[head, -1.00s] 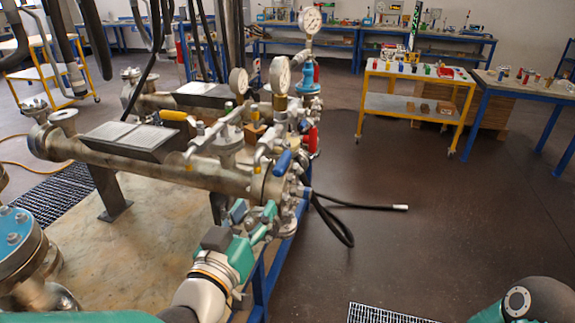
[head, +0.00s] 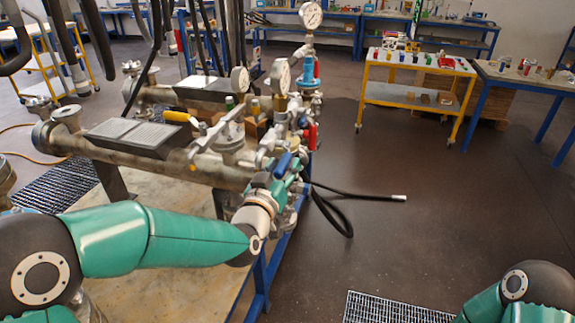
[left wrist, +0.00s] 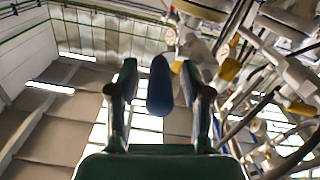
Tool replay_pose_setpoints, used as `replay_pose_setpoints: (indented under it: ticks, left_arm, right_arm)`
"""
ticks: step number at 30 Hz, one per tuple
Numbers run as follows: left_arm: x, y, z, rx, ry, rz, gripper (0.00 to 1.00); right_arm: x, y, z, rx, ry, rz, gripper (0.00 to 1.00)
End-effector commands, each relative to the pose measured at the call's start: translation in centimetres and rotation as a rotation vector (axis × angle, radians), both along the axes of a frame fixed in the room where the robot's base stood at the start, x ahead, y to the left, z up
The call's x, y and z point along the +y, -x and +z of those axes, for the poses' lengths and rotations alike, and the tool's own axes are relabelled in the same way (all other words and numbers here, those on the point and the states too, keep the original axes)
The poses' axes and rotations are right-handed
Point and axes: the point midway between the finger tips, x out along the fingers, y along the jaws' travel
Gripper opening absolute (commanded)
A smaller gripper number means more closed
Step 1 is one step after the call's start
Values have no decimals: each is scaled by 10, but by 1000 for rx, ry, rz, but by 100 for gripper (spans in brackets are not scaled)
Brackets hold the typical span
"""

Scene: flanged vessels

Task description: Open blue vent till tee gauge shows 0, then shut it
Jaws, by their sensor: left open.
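A blue vent handle (head: 283,164) sits on the valve assembly at the near end of the pipe. In the left wrist view the blue handle (left wrist: 160,85) stands between the two fingers of my left gripper (left wrist: 159,80). The fingers are open, with gaps visible on both sides of it. In the head view my left gripper (head: 281,182) is at the blue handle, partly merged with the fittings. A round white gauge (head: 280,76) rises on a brass fitting just above; its reading is too small to tell. My right gripper is out of view.
Other gauges (head: 240,79) and a taller one (head: 311,15) stand close by. A yellow handle (head: 176,116) and a red one (head: 312,136) are on neighbouring valves. A black hose (head: 345,193) hangs over the right side. The floor there is clear.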

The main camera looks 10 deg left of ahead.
Motion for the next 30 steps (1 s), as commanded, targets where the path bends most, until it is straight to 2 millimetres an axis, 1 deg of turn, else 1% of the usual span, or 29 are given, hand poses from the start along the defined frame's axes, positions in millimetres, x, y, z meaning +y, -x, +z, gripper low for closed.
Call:
replay_pose_setpoints:
  ticks: [6, 7, 14, 15, 16, 22, 23, 24, 25, 30]
  left_arm:
    - [0, 0, 0, 1, 0, -1, 49]
    - [0, 0, 0, 1, 0, -1, 47]
    - [-1, 0, 0, 1, 0, -1, 9]
    - [-1, 0, 0, 1, 0, -1, 2]
    - [-1, 0, 0, 1, 0, -1, 0]
    - [-1, 0, 0, 1, 0, -1, 0]
    - [-22, 1, -1, 1, 0, -11, 0]
    - [-12, 0, -1, 1, -2, -5, 0]
    - [-9, 0, -1, 0, -3, -5, 0]
    - [-2, 1, -4, -9, -1, -4, 0]
  right_arm:
    - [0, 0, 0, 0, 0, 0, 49]
    - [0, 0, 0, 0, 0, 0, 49]
    - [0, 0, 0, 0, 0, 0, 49]
    - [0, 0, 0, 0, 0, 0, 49]
    - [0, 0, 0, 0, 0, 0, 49]
    - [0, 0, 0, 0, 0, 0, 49]
    - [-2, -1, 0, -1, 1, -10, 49]
    - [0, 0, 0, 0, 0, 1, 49]
    - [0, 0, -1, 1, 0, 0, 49]
    - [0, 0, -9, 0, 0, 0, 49]
